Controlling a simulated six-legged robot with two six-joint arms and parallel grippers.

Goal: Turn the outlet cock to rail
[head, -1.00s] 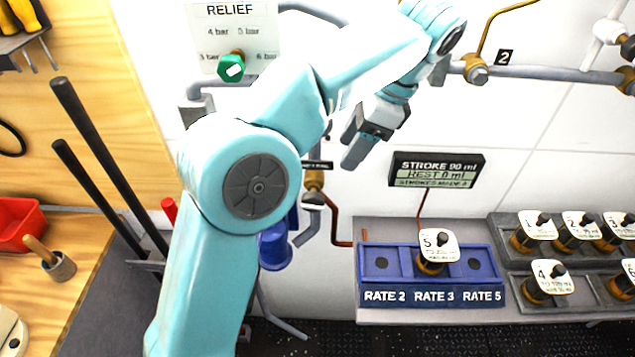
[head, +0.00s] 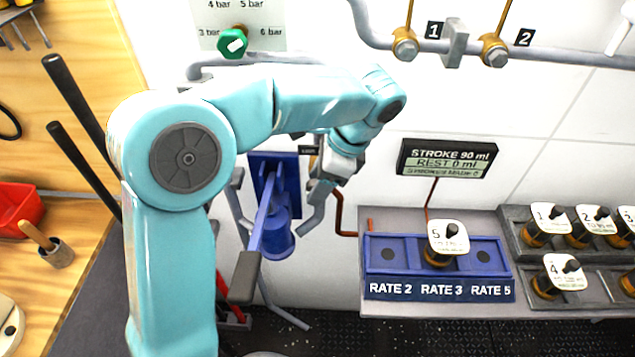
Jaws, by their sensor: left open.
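The outlet cock, a brass fitting (head: 313,163) on the grey pipe in the middle of the head view, is mostly hidden behind my left gripper. A small dark label (head: 307,150) beside it is partly covered and unreadable. My left gripper (head: 322,187) is open and points down at the cock. Whether its fingers are around the cock's handle or only in front of it, I cannot tell. The handle's direction is hidden. My right gripper is not in view.
A blue hand pump (head: 278,235) with a long grey-ended lever (head: 246,275) stands just left and below. A copper pipe (head: 341,218) runs close on the right. A blue rate rack (head: 400,285) sits further right, under the stroke display (head: 447,158).

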